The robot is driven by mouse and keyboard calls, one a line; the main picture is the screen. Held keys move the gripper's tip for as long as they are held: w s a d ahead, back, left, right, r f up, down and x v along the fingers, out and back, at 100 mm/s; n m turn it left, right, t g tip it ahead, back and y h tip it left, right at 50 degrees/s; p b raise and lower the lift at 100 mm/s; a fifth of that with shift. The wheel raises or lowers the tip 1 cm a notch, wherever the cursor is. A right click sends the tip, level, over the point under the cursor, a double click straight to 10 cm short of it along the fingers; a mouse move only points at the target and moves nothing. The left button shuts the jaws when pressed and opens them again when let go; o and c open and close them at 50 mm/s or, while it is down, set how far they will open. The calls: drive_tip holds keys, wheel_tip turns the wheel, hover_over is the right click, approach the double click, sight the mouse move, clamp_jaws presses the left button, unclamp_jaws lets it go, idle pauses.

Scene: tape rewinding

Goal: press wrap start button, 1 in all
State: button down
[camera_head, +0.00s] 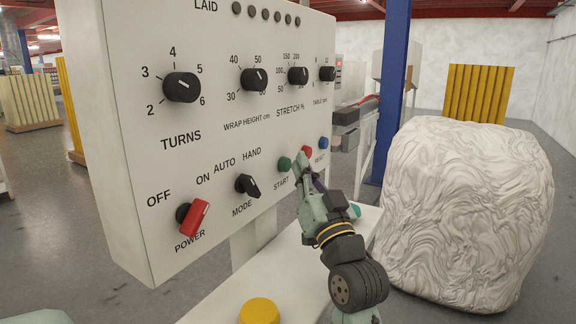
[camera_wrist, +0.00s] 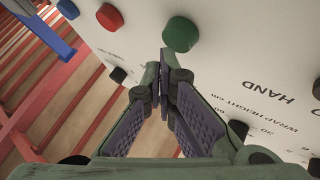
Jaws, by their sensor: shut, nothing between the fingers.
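The green START button (camera_head: 284,163) is on the lower right of the white control panel (camera_head: 130,140), left of a red button (camera_head: 306,151) and a blue RESET button (camera_head: 323,143). In the wrist view the green button (camera_wrist: 181,34) lies just beyond my fingertips, with the red button (camera_wrist: 109,17) to its left. My gripper (camera_head: 299,164) is shut and empty; in the head view its tip is close to the panel, between green and red. In the wrist view the gripper (camera_wrist: 164,68) points at the panel near green. I cannot tell whether it touches.
A red POWER switch (camera_head: 194,216), a black MODE knob (camera_head: 247,185) and a TURNS dial (camera_head: 181,87) are on the panel. A yellow button (camera_head: 259,311) is below. A large white wrapped load (camera_head: 465,215) stands right, beside a blue post (camera_head: 392,90).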

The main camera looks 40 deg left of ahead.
drive_tip(key=shift+s+a, duration=0.2)
drive_tip(key=shift+a, duration=0.6)
idle(0.9)
drive_tip(key=shift+d, duration=0.1)
drive_tip(key=shift+w+d, duration=0.25)
drive_tip(key=shift+d, duration=0.65)
drive_tip(key=shift+w+d+b, duration=0.2)
drive_tip(key=shift+d+b, duration=0.05)
drive_tip(key=shift+d, duration=0.55)
drive_tip(key=shift+w+d+b, duration=0.15)
drive_tip(key=shift+d+b, duration=0.1)
drive_tip(key=shift+d, duration=0.6)
drive_tip(key=shift+w+d+b, duration=0.2)
drive_tip(key=shift+d+b, duration=0.05)
drive_tip(key=shift+d, duration=0.55)
